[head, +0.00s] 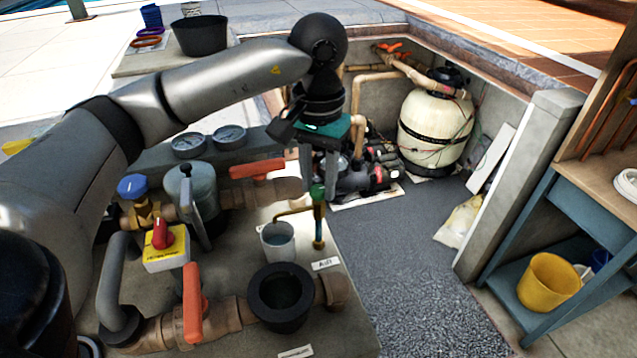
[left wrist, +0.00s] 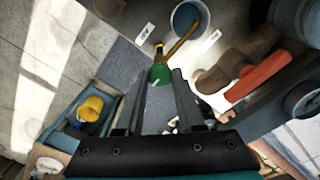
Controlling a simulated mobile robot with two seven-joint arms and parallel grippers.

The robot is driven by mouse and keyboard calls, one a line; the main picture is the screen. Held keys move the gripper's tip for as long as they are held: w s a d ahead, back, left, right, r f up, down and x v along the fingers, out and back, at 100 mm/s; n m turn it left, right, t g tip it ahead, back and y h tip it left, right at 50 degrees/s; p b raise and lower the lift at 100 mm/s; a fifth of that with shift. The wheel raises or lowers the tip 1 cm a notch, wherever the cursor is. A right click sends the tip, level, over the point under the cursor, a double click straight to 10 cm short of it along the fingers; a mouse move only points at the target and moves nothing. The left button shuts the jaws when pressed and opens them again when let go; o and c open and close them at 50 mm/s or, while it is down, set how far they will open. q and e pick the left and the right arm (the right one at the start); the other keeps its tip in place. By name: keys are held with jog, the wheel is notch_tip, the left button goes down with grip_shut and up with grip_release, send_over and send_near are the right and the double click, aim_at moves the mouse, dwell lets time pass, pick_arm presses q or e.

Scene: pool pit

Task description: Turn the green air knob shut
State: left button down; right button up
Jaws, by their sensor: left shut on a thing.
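The green air knob (head: 318,192) sits on top of a thin brass pipe at the right edge of the grey bench, above the "AIR" label (head: 325,264). My left gripper (head: 320,186) points down over it and is shut on it, with a finger on each side. In the left wrist view the green knob (left wrist: 160,75) shows between the fingertips (left wrist: 160,78). The brass pipe runs from below the knob to a small grey cup (head: 278,242). The knob's exact turn angle cannot be told. My right gripper is not in view.
A cream filter tank (head: 436,126) stands behind. The gravel floor (head: 410,250) on the right is mostly clear.

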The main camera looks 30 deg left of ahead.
aim_at(318, 189)
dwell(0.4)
pick_arm(q)
jog(key=c, duration=0.5)
grip_release()
notch_tip(318, 189, up, 15)
jog(key=p, duration=0.4)
jog(key=shift+r, duration=0.15)
